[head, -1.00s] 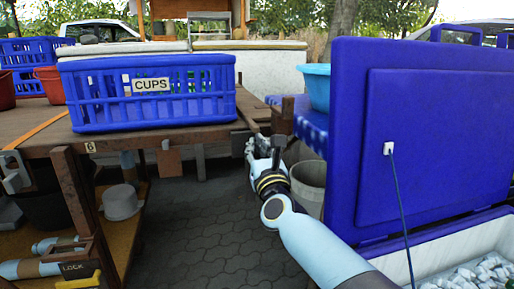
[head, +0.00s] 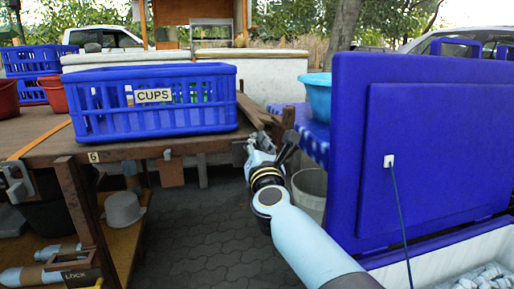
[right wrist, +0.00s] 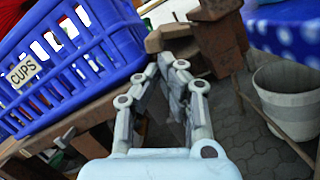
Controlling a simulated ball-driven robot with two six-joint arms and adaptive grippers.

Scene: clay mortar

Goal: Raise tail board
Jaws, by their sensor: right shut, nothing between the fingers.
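A brown wooden board (head: 257,108) runs along the right end of the wooden table (head: 30,135), beside the blue crate. I take it for the tail board; whether it is tilted is hard to tell. A short wooden post (head: 288,118) stands at its near end, and a wooden block (right wrist: 217,38) shows there in the right wrist view. My right gripper (head: 250,145) is shut and empty, just below and in front of the board's near end. Its fingers (right wrist: 174,66) point toward the wood in the right wrist view; contact is unclear.
A blue crate marked CUPS (head: 150,105) fills the table's right end. A big blue cooler lid (head: 440,150) stands open at right. A bucket (head: 310,190) and a blue basin (head: 318,97) are close to my right arm. The paving between is clear.

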